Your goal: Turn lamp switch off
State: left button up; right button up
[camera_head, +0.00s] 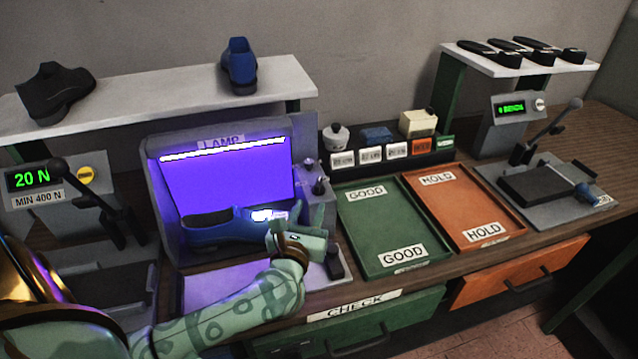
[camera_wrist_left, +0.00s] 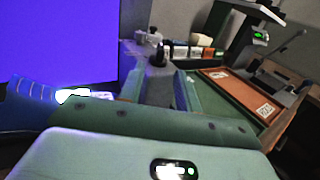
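The lamp box (camera_head: 230,178), labelled LAMP, is lit: its strip glows white and its back wall is violet. A blue shoe (camera_head: 215,226) lies inside, with a bright patch near its right end. The panel on the box's right side carries two small knobbed switches, an upper one (camera_head: 309,164) and a lower one (camera_head: 320,186); I cannot tell which is the lamp's. My left gripper (camera_head: 314,209) is just below and in front of them. In the left wrist view its fingers (camera_wrist_left: 160,88) are apart and empty, with a dark knob (camera_wrist_left: 158,56) beyond the gap. My right gripper is not in view.
A black lever (camera_head: 335,263) stands at the box's front right. Right of it lie the green GOOD tray (camera_head: 383,225) and the orange HOLD tray (camera_head: 466,208). A force press (camera_head: 60,195) stands left, another press (camera_head: 545,185) right. A white shelf (camera_head: 160,108) runs above.

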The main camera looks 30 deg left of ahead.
aim_at(316, 191)
pick_arm(q)
jog(key=x, duration=0.9)
jog(key=shift+w+f+b, duration=0.1)
jog(key=shift+b, duration=0.25)
grip_shut()
